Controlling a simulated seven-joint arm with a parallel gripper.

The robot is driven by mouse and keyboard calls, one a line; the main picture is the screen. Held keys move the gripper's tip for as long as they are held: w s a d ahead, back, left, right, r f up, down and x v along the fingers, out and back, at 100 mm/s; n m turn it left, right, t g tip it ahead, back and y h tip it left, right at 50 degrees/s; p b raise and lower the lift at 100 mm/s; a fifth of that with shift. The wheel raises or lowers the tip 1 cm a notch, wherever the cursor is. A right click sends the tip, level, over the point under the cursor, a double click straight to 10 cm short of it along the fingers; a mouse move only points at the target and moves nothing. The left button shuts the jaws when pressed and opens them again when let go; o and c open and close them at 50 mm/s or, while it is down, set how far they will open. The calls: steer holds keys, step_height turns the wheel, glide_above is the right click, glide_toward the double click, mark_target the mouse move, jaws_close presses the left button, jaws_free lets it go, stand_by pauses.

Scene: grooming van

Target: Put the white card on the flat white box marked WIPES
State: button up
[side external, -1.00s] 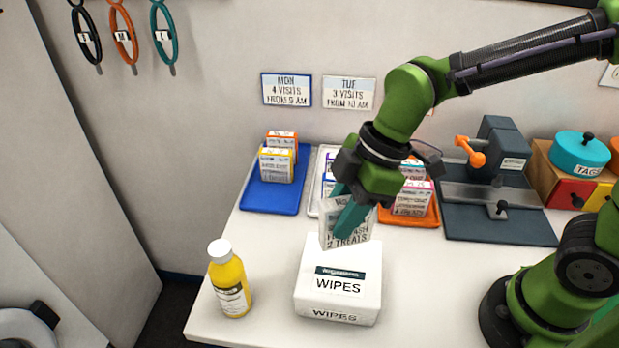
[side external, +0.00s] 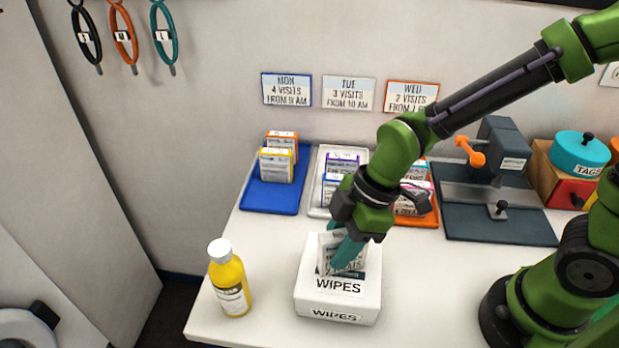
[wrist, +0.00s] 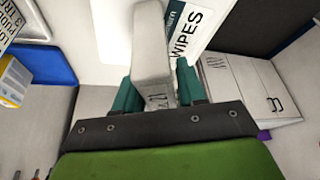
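The white card (side external: 327,250) has dark printing and is held between the teal fingers of my gripper (side external: 347,256). It stands roughly upright over the top of the flat white WIPES box (side external: 309,280); I cannot tell whether its lower edge touches the lid. My fingers hide part of the card and of the box's dark label. In the wrist view the card (wrist: 151,45) shows edge-on between the fingers (wrist: 157,92), beside the WIPES lettering on the box (wrist: 192,35).
A yellow bottle (side external: 230,284) with a white cap stands left of the box. Behind are blue (side external: 262,197), white (side external: 318,205) and orange (side external: 428,217) trays holding cards, and a dark clamp device (side external: 495,225) at right. Table right of the box is clear.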

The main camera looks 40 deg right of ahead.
steer(key=shift+o, duration=1.3)
steer(key=shift+r, duration=0.15)
steer(key=v, duration=1.2)
steer(key=s+d+r+m+t+h, duration=0.2)
steer(key=d+m+t, duration=0.3)
steer(key=d+m, duration=0.9)
steer(key=m, duration=0.3)
steer(key=shift+s+r+m+t, duration=0.15)
steer(key=shift+s+m+t, duration=0.15)
steer(key=shift+m, duration=0.1)
